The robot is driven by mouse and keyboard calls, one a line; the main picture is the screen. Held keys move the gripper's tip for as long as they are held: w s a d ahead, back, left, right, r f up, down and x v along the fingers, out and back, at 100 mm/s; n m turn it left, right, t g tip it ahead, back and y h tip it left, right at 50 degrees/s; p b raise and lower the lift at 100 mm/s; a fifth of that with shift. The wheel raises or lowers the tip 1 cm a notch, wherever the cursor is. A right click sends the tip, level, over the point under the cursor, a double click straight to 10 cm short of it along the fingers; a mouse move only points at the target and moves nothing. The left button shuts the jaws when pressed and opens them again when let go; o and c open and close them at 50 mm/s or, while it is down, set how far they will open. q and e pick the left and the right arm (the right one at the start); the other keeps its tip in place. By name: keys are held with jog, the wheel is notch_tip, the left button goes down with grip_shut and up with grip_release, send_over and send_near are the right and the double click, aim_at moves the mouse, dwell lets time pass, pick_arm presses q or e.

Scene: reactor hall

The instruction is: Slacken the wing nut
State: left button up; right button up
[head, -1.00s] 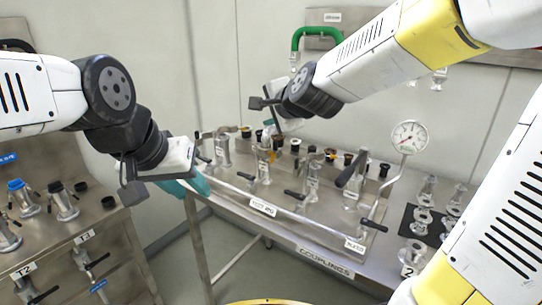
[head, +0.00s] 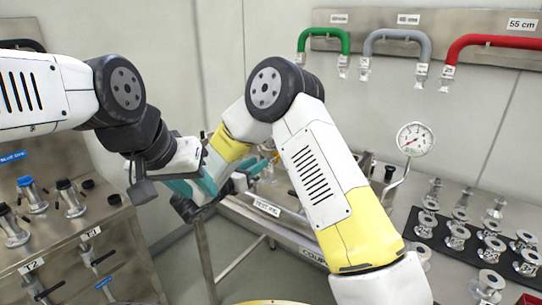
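I cannot make out a wing nut; the fittings on the test rig (head: 232,208) are mostly hidden behind my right arm. A small amber-coloured fitting (head: 268,148) shows just above the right gripper's fingers. My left gripper (head: 200,184), with teal fingers, is in front of the rig's left end, and my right arm passes behind it. My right gripper (head: 257,169) points right toward the rig fittings; only part of its pale body and teal fingertips shows. I cannot tell whether either gripper is open or shut, or whether the right one touches anything.
A pressure gauge (head: 414,139) stands right of my arm. A dark mat (head: 415,222) with several metal fittings lies on the bench at right. Green (head: 323,33), grey (head: 397,38) and red (head: 490,40) hoses hang on the wall. A cabinet (head: 80,235) with valves stands at left.

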jog(key=x, duration=0.7)
jog(key=shift+w+d, duration=0.2)
jog(key=shift+c, duration=0.2)
grip_shut()
